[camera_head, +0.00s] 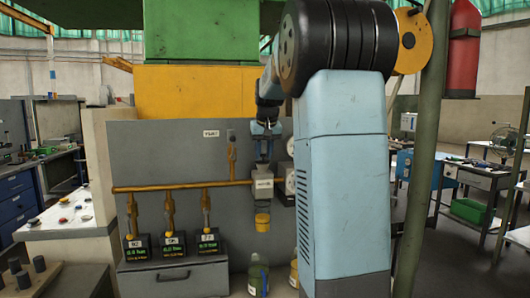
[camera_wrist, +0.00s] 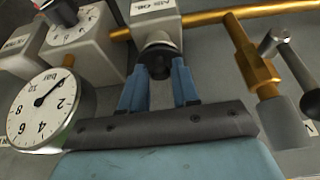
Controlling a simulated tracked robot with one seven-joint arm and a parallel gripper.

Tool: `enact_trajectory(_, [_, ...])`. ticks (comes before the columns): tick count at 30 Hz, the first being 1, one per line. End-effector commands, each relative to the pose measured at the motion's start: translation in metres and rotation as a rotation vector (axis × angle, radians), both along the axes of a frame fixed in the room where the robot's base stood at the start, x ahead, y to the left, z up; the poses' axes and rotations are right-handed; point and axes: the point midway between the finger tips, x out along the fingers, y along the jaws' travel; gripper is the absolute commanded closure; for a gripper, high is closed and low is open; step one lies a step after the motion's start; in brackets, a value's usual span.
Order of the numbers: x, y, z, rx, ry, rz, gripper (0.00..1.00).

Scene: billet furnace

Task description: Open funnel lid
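A grey box-shaped funnel (camera_head: 263,188) with a white label sits on the furnace's grey panel, with a yellow part below it. In the wrist view, the funnel (camera_wrist: 155,30) is at top centre, and a dark round knob (camera_wrist: 158,62) sits on its near end, where the lid seems to be. My gripper (camera_head: 264,152) points down just above the funnel. In the wrist view, the blue fingers of my gripper (camera_wrist: 159,75) stand apart, their tips close to either side of the knob. Contact with the knob is not clear. The lid looks closed.
Pressure gauges (camera_wrist: 45,105) stand close beside the funnel. A yellow pipe (camera_head: 180,187) with several valves runs along the panel, above small displays (camera_head: 173,245). My arm hides part of the panel's right side.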

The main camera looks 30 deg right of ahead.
Motion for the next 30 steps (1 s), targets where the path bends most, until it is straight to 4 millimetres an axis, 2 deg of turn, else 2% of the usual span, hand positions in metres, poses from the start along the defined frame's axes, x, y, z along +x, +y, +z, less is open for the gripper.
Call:
enact_trajectory(1, [0.0,0.0,0.0,0.0,0.0,0.0,0.75])
enact_trajectory(9, [0.0,0.0,0.0,0.0,0.0,0.0,1.0])
enact_trajectory(17, [0.002,0.0,0.001,0.005,0.017,0.001,1.0])
enact_trajectory(30, [0.015,-0.004,0.009,0.072,0.253,0.001,1.0])
